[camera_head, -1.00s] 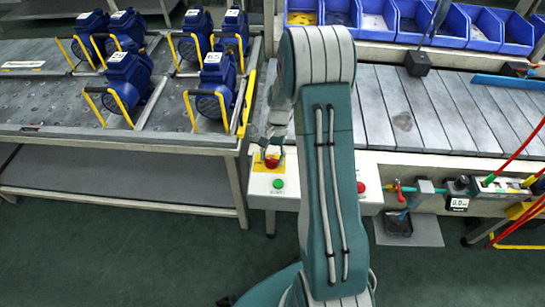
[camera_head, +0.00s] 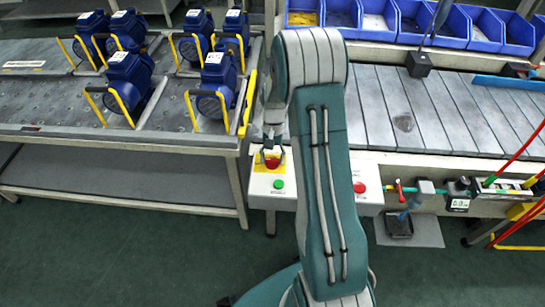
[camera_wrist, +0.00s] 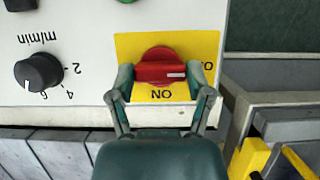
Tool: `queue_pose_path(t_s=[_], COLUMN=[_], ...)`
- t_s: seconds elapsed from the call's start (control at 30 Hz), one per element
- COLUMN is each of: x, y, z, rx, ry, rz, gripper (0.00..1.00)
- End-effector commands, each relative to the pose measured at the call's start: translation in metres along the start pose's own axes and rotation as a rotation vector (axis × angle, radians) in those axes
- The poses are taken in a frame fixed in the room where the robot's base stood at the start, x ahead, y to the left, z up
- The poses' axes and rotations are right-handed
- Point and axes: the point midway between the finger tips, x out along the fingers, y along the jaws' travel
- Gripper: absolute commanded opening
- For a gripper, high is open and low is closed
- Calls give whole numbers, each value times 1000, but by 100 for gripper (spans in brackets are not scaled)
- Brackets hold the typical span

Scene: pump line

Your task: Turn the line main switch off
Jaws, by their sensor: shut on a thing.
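The line main switch is a red rotary knob (camera_wrist: 157,70) on a yellow plate (camera_wrist: 186,43), on a light control box (camera_head: 262,193). In the wrist view its handle lies crosswise, with the white mark at its right end. "ON" reads upside down below it; another label at right is partly hidden by a finger. My gripper (camera_wrist: 166,79) has a finger on each side of the knob and is shut on it. In the head view my gripper (camera_head: 272,150) reaches down onto the switch.
A green button (camera_head: 279,184) and a black speed dial (camera_wrist: 39,72) share the box. A red button (camera_head: 359,187) is right of my arm. Blue pumps (camera_head: 130,78) stand on the left table. A slatted conveyor (camera_head: 440,105) and blue bins (camera_head: 412,20) are behind.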

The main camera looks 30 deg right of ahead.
Motion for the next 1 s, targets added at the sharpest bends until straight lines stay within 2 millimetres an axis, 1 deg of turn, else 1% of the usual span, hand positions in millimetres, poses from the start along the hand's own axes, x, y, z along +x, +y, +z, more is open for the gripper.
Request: queue_pose_path(t_s=[0.07,0.1,0.13,0.17,0.57,0.67,0.77,1.0], x=[-1,-1,-1,-1,-1,-6,-19,-69], y=[-1,-1,-1,-1,0,0,0,0], z=[-1,-1,-1,-1,0,0,-1,-1], rx=[-3,-3,-2,-2,0,0,-1,0], ry=[6,5,5,5,2,4,7,7], rz=[-2,-2,-2,-2,-1,-1,-2,-1], gripper=[18,79,92,100,100,100,100,100])
